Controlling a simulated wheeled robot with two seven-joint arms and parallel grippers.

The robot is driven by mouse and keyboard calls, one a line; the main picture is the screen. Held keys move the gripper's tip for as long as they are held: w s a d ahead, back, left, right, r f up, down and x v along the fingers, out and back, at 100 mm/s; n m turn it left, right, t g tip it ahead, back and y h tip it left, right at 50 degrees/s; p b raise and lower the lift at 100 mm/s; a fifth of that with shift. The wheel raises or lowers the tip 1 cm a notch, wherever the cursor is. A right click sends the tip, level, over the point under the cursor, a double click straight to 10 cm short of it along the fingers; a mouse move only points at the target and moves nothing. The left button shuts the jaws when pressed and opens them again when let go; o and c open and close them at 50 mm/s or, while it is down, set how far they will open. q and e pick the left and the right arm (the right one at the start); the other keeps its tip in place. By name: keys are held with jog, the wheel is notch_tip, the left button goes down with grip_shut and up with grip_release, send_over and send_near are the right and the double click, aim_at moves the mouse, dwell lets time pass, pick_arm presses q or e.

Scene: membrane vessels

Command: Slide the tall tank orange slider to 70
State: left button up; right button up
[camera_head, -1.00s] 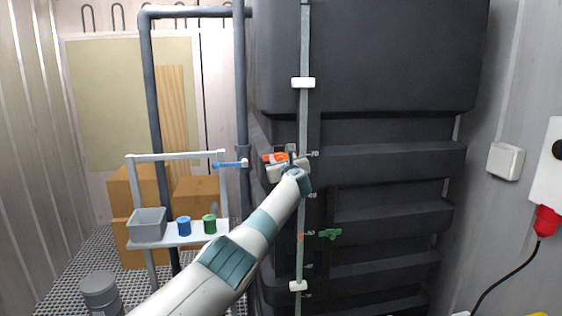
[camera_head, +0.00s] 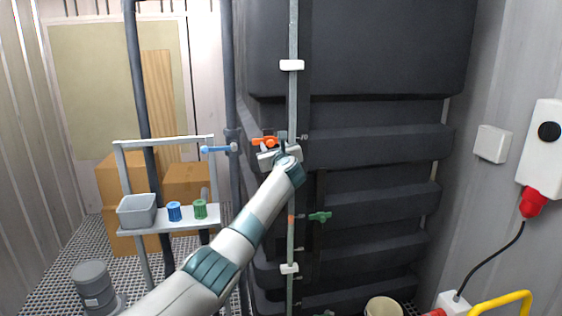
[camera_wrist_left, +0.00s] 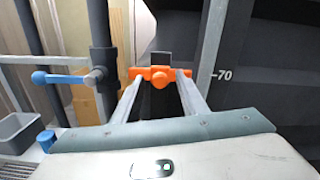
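The tall tank (camera_head: 375,145) is black with a vertical gauge strip (camera_head: 292,110). The orange slider (camera_head: 265,141) is a bar with a round knob, left of the strip. In the left wrist view the orange slider (camera_wrist_left: 160,77) is about level with the "70" mark (camera_wrist_left: 223,75). My left gripper (camera_head: 277,152) is at the slider. In the wrist view its fingers (camera_wrist_left: 160,85) stand apart on either side of the knob, with a gap to it. The fingertips overlap the bar's ends; contact is unclear. My right gripper is out of view.
A green slider (camera_head: 320,216) sits lower on the tank. A pipe with a blue handle (camera_head: 217,149) stands close left of my gripper. A shelf (camera_head: 185,219) holds a grey bin (camera_head: 137,210) and small blue and green pieces. A wall box with a red plug (camera_head: 533,200) is at right.

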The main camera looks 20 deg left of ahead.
pick_arm(q)
jog(key=b+v, duration=0.4)
jog(key=v, duration=1)
jog(key=shift+a, duration=0.1)
